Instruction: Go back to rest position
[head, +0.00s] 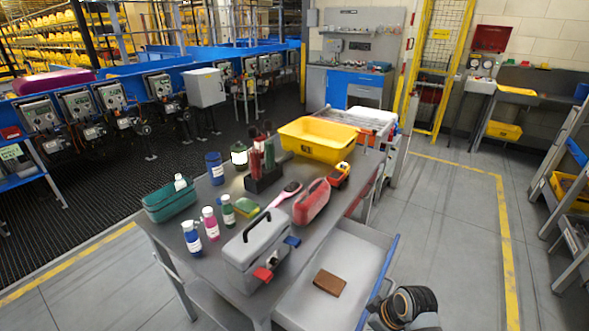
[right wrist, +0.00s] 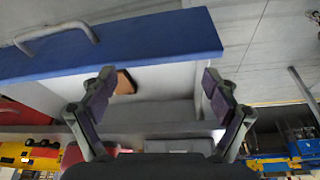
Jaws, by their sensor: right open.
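My right gripper (right wrist: 158,80) is open with its two dark fingers spread and nothing between them. In the right wrist view it faces the blue front (right wrist: 150,42) of an open drawer. A brown wallet-like item (right wrist: 125,82) shows beside the left finger, partly hidden by it. In the head view the same brown item (head: 329,282) lies flat in the open white drawer (head: 350,251) at the table's front right. Part of my right arm (head: 405,307) shows at the bottom, right of the drawer. My left gripper is not in view.
The grey table (head: 181,256) holds a grey toolbox (head: 254,250), a red case (head: 311,202), several bottles, a teal container (head: 170,200) and a yellow bin (head: 318,139). A conveyor line (head: 150,62) runs behind. The floor right of the table (head: 450,230) is clear.

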